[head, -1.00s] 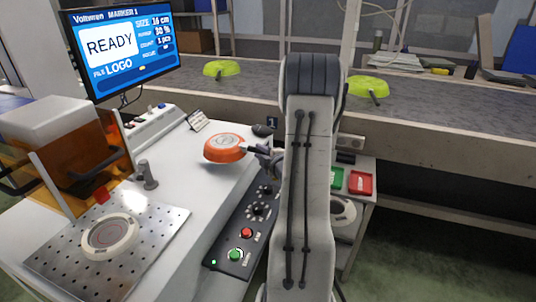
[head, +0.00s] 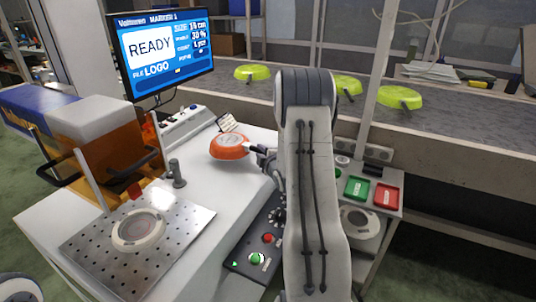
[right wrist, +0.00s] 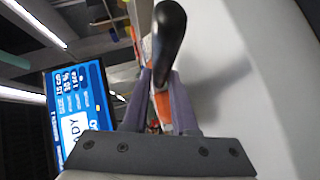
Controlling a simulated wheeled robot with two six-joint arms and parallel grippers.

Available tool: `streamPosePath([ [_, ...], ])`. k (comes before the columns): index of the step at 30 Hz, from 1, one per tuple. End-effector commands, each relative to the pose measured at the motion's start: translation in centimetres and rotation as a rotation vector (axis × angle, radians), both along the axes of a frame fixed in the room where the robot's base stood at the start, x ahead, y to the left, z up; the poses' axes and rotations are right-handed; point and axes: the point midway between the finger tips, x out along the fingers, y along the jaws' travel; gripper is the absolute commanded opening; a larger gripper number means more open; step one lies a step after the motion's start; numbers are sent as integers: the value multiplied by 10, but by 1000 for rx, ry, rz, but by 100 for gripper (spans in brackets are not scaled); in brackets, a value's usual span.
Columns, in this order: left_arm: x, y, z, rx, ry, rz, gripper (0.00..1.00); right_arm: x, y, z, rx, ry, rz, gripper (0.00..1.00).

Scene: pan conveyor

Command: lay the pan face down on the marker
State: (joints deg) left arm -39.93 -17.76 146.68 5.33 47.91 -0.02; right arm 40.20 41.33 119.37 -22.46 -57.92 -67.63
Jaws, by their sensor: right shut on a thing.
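The orange pan (head: 229,147) is held over the white bench, its pale round base facing up. My right gripper (head: 265,158) is shut on its black handle, which shows large between the fingers in the right wrist view (right wrist: 168,35). Most of the pan is hidden in that view; a strip of orange shows between the fingers. The marker (head: 138,230) has a pale round plate on a perforated metal bed at the lower left, with nothing on the plate. The pan is apart from it, further back and to the right. My left gripper is not in view.
An amber cover (head: 115,165) stands behind the marker bed, and a small grey post (head: 176,175) beside it. A screen (head: 165,50) reads READY. A button panel (head: 258,245) lies along the bench's right side. Several green pans (head: 250,72) sit on the conveyor behind.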

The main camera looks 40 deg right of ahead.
Motion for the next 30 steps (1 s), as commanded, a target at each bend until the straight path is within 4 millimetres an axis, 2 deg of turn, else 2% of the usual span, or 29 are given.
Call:
streamPosePath([
  [3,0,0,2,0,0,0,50,12,6,3,-1,-6,3,0],
  [6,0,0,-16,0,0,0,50,10,4,-15,-1,-5,-1,0],
  [15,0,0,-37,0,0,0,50,10,4,-35,-2,-5,1,0],
  [30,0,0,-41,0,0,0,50,10,4,-39,-2,-6,-1,0],
])
